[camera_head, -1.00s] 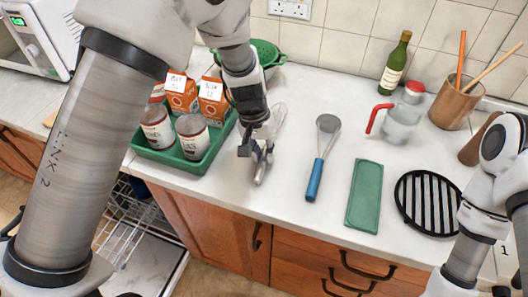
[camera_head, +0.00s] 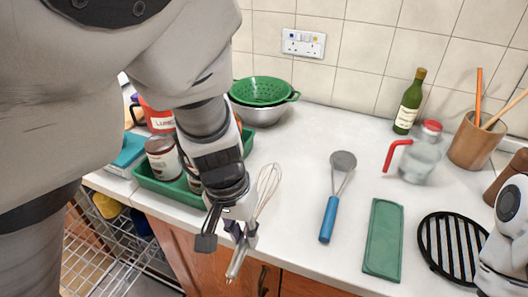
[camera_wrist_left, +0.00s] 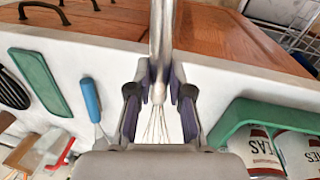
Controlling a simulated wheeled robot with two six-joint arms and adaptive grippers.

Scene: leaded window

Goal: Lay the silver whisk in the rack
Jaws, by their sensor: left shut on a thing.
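My left gripper (camera_head: 240,236) is shut on the handle of the silver whisk (camera_head: 268,186). The whisk is tilted, its wires up and to the right, its handle end pointing down past the counter's front edge. In the left wrist view the whisk's handle (camera_wrist_left: 160,30) runs between the two fingers of my gripper (camera_wrist_left: 160,88), with the wires behind. The wire rack (camera_head: 92,248) is low at the left, below counter level, partly hidden by my left arm. My right gripper is out of view.
A green tray (camera_head: 172,192) with cans stands left of the whisk, near the counter edge. A blue-handled strainer (camera_head: 329,218), a green mat (camera_head: 383,240) and a black trivet (camera_head: 450,243) lie to the right. The rack holds a yellow cup (camera_head: 107,205) and dark items.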

